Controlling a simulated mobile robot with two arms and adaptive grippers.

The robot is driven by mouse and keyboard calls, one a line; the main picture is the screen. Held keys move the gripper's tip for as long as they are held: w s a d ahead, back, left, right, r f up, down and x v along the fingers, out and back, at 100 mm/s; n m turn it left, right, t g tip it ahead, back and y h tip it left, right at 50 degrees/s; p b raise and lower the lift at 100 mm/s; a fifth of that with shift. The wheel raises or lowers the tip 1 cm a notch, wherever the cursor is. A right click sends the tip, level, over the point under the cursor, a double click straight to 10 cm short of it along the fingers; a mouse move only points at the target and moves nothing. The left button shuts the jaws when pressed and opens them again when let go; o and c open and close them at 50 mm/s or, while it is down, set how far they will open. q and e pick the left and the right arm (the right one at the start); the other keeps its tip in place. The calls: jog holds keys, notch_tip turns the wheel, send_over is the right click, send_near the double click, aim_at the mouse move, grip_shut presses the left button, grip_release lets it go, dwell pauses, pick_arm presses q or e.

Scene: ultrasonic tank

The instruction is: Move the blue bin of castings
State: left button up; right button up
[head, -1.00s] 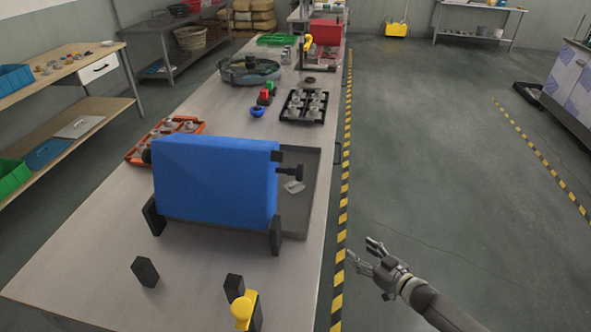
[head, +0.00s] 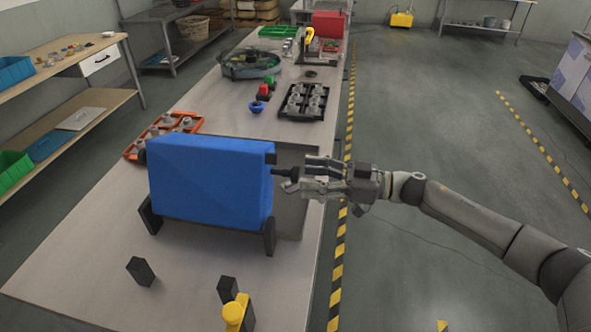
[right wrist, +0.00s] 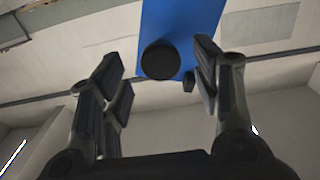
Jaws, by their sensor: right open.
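The blue bin (head: 210,183) stands tilted on black supports near the front of the long workbench (head: 110,220). A dark handle (head: 284,172) with a round end sticks out from its right side. My right gripper (head: 303,178) is open at this handle, reaching in from the right. In the right wrist view, the bin (right wrist: 180,25) shows at the top and the round handle end (right wrist: 160,60) lies between the spread fingers, which do not close on it. No castings show inside the bin; its inside is hidden. My left gripper is not in view.
A grey tray (head: 294,214) lies beside the bin. Orange (head: 133,150) and black (head: 308,116) trays of castings lie behind it. Black blocks (head: 140,271) and a yellow-topped post (head: 235,312) stand in front.

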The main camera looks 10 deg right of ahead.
aim_at(296, 175)
jog(key=x, duration=0.4)
jog(key=shift+p, duration=0.35)
grip_shut()
